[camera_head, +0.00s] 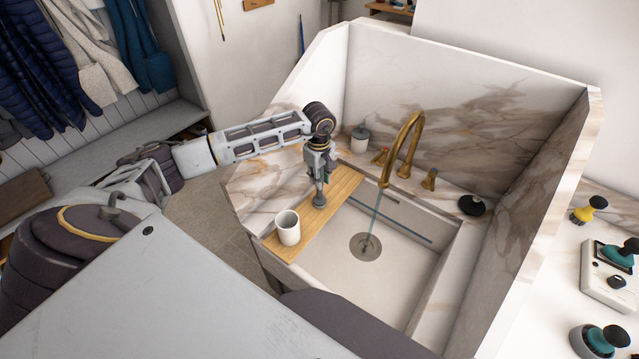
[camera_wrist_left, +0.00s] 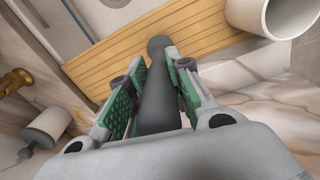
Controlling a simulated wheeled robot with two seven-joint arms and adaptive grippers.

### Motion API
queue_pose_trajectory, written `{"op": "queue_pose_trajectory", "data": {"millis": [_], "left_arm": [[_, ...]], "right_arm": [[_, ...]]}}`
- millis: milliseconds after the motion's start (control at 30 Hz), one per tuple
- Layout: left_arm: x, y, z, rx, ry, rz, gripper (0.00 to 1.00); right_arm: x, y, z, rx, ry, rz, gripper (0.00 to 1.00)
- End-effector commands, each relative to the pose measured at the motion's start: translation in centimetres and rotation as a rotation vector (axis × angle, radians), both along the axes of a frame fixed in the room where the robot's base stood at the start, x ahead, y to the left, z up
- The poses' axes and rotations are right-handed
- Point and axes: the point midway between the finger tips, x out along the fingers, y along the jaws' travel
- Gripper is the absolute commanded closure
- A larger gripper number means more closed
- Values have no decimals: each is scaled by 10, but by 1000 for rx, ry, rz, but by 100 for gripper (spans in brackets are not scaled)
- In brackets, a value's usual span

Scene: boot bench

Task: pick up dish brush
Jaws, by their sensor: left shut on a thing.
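My left gripper (camera_head: 319,170) reaches over the wooden board (camera_head: 344,184) that lies across the left side of the sink. It is shut on a slim dark grey thing, which I take to be the dish brush (camera_head: 319,200). In the left wrist view the brush (camera_wrist_left: 158,105) lies between the green finger pads of the gripper (camera_wrist_left: 155,80), its rounded grey end over the board. In the head view its lower end is at or just above the board; I cannot tell if they touch. Its bristles are not clear. My right gripper is not in view.
A white cup (camera_head: 288,228) stands on the board near the brush. A brass tap (camera_head: 403,145) arches over the sink basin (camera_head: 400,260). A grey-lidded jar (camera_head: 360,139) stands behind the board.

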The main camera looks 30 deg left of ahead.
Motion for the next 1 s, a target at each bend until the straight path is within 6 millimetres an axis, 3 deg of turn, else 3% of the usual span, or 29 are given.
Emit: {"op": "queue_pose_trajectory", "data": {"millis": [267, 800, 1000], "left_arm": [[1, 0, 18, -1, -4, 0, 100], [1, 0, 89, 1, -2, -1, 100], [0, 0, 99, 1, -1, 0, 100]], "right_arm": [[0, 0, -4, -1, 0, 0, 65], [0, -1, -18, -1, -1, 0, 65], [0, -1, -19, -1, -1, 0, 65]]}}
